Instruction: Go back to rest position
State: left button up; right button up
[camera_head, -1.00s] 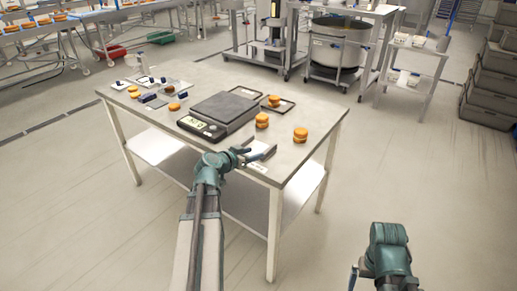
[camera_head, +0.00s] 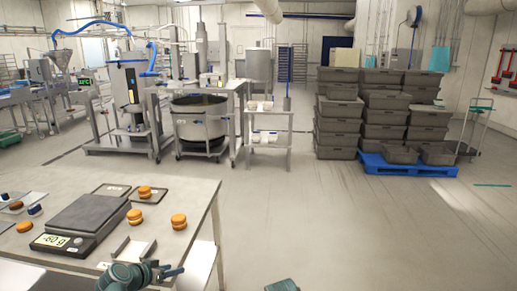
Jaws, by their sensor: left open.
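My left gripper (camera_head: 170,270) is at the bottom of the head view, by the near edge of the steel table (camera_head: 185,205). Its fingers are apart and I see nothing between them. A small metal tray-like piece (camera_head: 135,247) lies on the table just behind it. Only a teal bit of my right arm shows at the bottom edge; its gripper is out of view.
A scale (camera_head: 88,214) stands on the table. An orange filled round (camera_head: 179,221) and another on a dark tray (camera_head: 145,192) are near its right. Stacked grey crates (camera_head: 338,122) stand on a blue pallet (camera_head: 400,169).

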pick_arm(q)
jog(key=s+d+f+m+g+p, duration=0.15)
jog(key=s+d+g, duration=0.25)
jog(key=d, duration=0.5)
jog(key=s+d+f+g+p, duration=0.1)
jog(key=s+d+f+g, duration=0.2)
jog(key=d, duration=0.6)
jog(key=s+d+r+g+y+p, duration=0.1)
jog(key=s+d+y, duration=0.4)
jog(key=s, duration=0.6)
jog(key=shift+s+d+r+g+p, duration=0.2)
jog(key=shift+g+p, duration=0.55)
jog(key=shift+g, duration=0.45)
